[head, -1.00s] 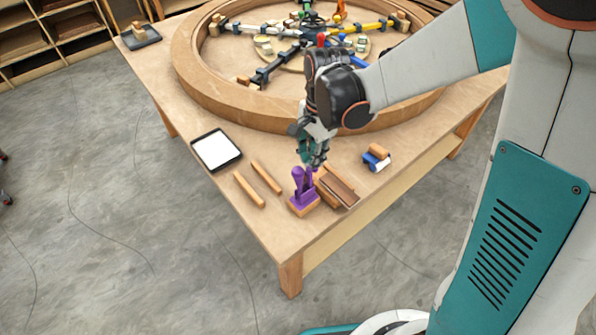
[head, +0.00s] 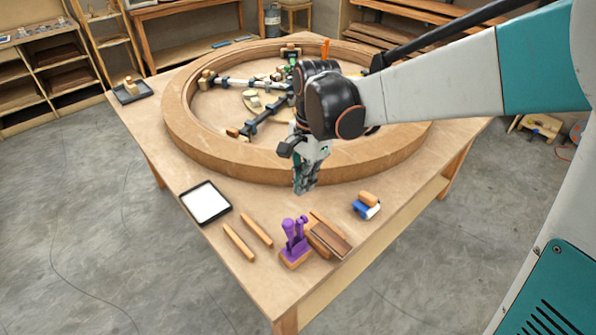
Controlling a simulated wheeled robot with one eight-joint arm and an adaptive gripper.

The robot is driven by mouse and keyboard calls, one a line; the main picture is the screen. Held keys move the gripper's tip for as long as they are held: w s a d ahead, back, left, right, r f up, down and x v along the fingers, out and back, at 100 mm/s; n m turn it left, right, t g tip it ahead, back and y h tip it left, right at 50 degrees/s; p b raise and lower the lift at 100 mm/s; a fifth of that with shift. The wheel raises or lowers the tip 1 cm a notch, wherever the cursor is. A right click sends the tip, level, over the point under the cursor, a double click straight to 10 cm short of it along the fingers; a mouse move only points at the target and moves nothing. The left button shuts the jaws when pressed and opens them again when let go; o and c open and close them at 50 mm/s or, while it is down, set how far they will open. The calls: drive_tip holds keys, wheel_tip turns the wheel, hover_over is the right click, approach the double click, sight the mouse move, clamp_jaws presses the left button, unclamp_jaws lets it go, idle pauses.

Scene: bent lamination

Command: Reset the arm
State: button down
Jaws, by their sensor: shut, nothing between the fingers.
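My gripper (head: 304,190) hangs at the end of my arm, pointing down over the near part of the wooden table (head: 165,160). It is shut and holds nothing. It is above and behind a purple tool on a wooden block (head: 295,240), apart from it. The large wooden ring (head: 190,122) lies behind the gripper, and my wrist covers part of the ring and its inside.
Two wooden sticks (head: 239,242) and a black tray with a white inside (head: 206,202) lie left of the purple tool. Wooden strips (head: 330,236) and a blue and wooden roller (head: 366,205) lie to its right. A dark tray (head: 132,92) sits at the far left corner.

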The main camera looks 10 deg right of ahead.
drive_tip(key=s+d+r+n+t+h+b, duration=0.1)
drive_tip(key=s+d+r+n+t+b, duration=0.2)
drive_tip(key=s+d+n+t, duration=0.4)
drive_tip(key=s+d+n, duration=0.4)
drive_tip(key=s, duration=0.3)
drive_tip(key=shift+s+d+r+n+t, duration=0.15)
drive_tip(key=shift+s+n+t, duration=0.2)
drive_tip(key=shift+n+t, duration=0.05)
drive_tip(key=w+a+f+m+g+p, duration=0.2)
drive_tip(key=w+a+m+g, duration=0.1)
drive_tip(key=w+a, duration=0.3)
drive_tip(key=w+a+f+m+g+y+p, duration=0.1)
drive_tip(key=w+a+f+m+g+p, duration=0.1)
drive_tip(key=w+a, duration=0.4)
drive_tip(key=w+m+g, duration=0.1)
drive_tip(key=w, duration=0.1)
drive_tip(key=shift+w, duration=0.4)
